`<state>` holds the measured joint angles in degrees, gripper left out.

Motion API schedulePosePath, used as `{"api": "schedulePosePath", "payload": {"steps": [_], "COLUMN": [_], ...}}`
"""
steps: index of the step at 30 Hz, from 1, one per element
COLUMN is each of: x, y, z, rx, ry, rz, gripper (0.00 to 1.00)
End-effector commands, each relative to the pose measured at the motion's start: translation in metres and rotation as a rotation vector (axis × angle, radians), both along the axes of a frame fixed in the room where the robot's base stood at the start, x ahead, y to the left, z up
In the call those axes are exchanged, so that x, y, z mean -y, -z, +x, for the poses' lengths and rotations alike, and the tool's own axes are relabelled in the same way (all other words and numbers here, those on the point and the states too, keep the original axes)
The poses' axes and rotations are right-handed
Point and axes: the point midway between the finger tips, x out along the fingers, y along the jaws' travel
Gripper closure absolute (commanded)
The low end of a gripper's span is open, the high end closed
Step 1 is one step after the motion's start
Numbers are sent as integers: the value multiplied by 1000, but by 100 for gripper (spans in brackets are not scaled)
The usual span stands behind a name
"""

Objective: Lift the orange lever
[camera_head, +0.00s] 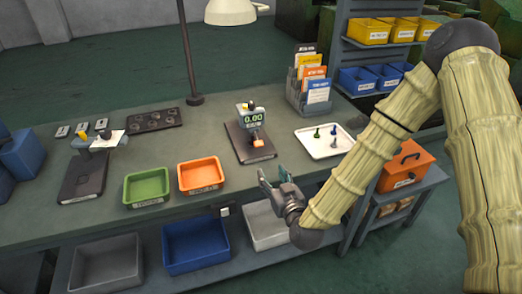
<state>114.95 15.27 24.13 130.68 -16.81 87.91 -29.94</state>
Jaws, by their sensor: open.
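My gripper (273,177) is open and empty near the bench's front edge. In the picture it is below and slightly right of the orange part, apart from it. My arm comes in from the right.
An orange bin (200,174) and a green bin (147,187) stand left of the gripper. A white tray (310,148) with small pieces lies right of the device. A dark lamp post (190,60) rises behind. A second dark device (84,179) is at the left.

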Motion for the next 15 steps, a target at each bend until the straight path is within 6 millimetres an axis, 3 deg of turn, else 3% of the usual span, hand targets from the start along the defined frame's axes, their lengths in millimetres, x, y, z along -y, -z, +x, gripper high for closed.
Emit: {"api": "schedulePosePath", "payload": {"steps": [1, 5, 15], "x": [-1, -2, -15], "y": [-12, -28, -32], "z": [6, 14, 52], "rx": [38, 87, 91], "ry": [8, 17, 18], "rz": [8, 14, 14], "gripper": [48, 48, 48]}}
